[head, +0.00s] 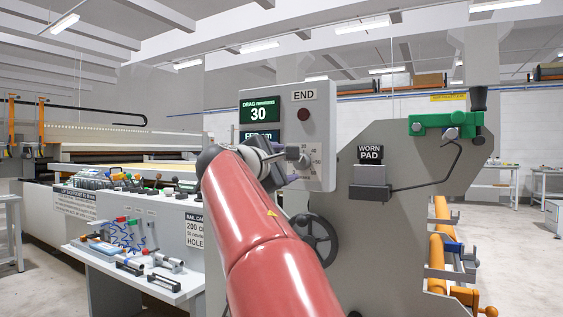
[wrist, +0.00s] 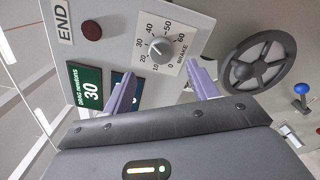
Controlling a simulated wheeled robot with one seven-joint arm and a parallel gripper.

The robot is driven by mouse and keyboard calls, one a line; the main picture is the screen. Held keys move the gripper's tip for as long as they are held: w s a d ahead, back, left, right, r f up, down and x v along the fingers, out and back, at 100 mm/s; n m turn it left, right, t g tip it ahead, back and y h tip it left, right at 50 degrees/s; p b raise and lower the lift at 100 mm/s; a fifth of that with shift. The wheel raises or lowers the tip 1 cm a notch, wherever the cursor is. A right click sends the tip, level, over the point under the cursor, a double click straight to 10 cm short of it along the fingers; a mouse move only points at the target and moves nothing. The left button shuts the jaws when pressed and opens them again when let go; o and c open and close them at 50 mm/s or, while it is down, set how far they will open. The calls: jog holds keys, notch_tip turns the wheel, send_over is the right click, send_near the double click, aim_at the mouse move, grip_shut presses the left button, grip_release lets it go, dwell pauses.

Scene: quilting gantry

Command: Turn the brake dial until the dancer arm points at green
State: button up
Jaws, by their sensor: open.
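The brake dial (wrist: 158,47) is a grey knob on a white plate marked 0 to 60 with the word BRAKE. In the head view the dial (head: 304,161) is on the grey panel beside my gripper (head: 280,163). In the wrist view my gripper (wrist: 163,70) is open, its two purple fingers apart below the dial and off the knob. A green display (head: 259,111) reads DRAG newtons 30. I cannot identify the dancer arm or its green mark for certain; a black bent rod (head: 440,178) runs below a green bracket (head: 445,125) at right.
A dark red button (head: 303,114) is under the END label. A black handwheel (head: 315,239) is below the panel. A box labelled WORN PAD (head: 370,176) is right of it. A bench with tools (head: 135,262) stands at left. Open floor shows at far right.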

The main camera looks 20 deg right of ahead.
aim_at(299, 163)
jog(key=p+x, duration=0.2)
jog(key=x, duration=0.4)
jog(key=shift+w+d, duration=0.15)
jog(key=shift+d, duration=0.25)
jog(key=c, duration=1)
jog(key=shift+f+m, duration=0.1)
jog(key=shift+m, duration=0.3)
jog(key=shift+f+m+b, duration=0.1)
jog(key=shift+m+b, duration=0.7)
jog(key=shift+m, duration=0.4)
jog(key=shift+m+b, duration=0.65)
jog(key=shift+m, duration=1.15)
